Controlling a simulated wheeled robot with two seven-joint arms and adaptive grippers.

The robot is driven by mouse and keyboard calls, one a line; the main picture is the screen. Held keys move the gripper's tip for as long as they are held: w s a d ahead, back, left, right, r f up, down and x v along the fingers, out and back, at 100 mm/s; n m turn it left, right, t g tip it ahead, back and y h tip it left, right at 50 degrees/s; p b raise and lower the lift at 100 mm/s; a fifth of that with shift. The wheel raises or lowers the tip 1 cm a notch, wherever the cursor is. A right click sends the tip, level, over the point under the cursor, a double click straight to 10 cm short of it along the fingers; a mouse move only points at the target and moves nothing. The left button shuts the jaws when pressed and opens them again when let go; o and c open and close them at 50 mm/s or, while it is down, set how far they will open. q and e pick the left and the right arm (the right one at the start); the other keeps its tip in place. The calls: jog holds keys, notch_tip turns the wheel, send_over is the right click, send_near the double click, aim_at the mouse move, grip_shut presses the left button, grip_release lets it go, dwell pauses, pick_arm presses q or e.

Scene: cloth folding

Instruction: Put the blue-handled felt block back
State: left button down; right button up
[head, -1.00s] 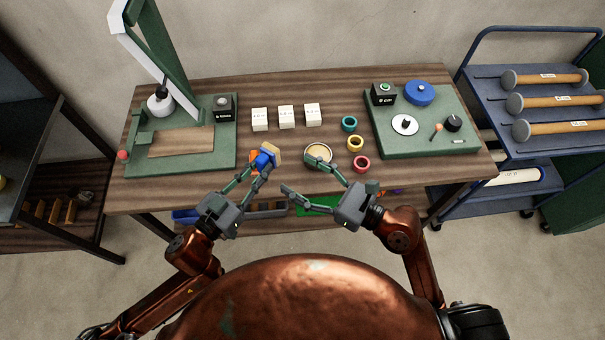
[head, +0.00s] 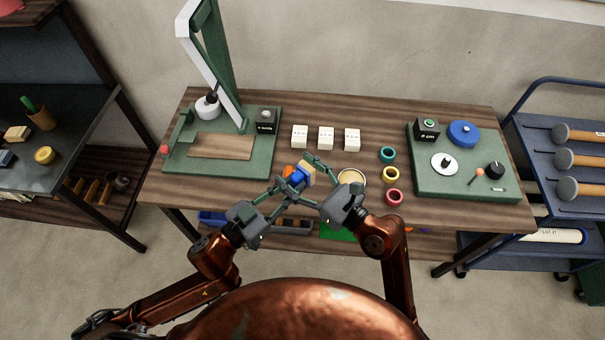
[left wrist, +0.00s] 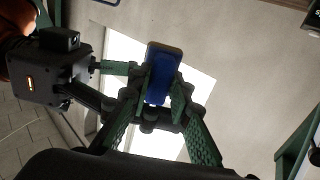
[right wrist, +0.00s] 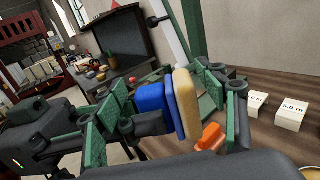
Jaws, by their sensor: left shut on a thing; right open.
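The felt block has a tan felt face (head: 309,171) and a blue handle (head: 297,176). It is above the table's front edge, between my two hands. My left gripper (head: 289,183) is shut on the blue handle, which also shows between its fingers in the left wrist view (left wrist: 160,75). My right gripper (right wrist: 165,125) is open, with its fingers on either side of the block. In the right wrist view the tan felt (right wrist: 185,102) stands upright beside the blue handle (right wrist: 150,105). Whether the right fingers touch it I cannot tell.
The wooden table (head: 320,112) carries a green press stand (head: 262,155), white cubes (head: 326,138), coloured rings (head: 391,174), a round tin (head: 352,178) and a green control panel (head: 463,180). An orange piece (right wrist: 210,137) lies near the block. A dark side bench (head: 75,130) with small items stands left.

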jog(key=shift+s+a, duration=0.1)
jog(key=c, duration=1.2)
pick_arm(q)
jog(key=c, duration=1.7)
grip_release()
pick_arm(e)
jog(key=shift+c, duration=0.4)
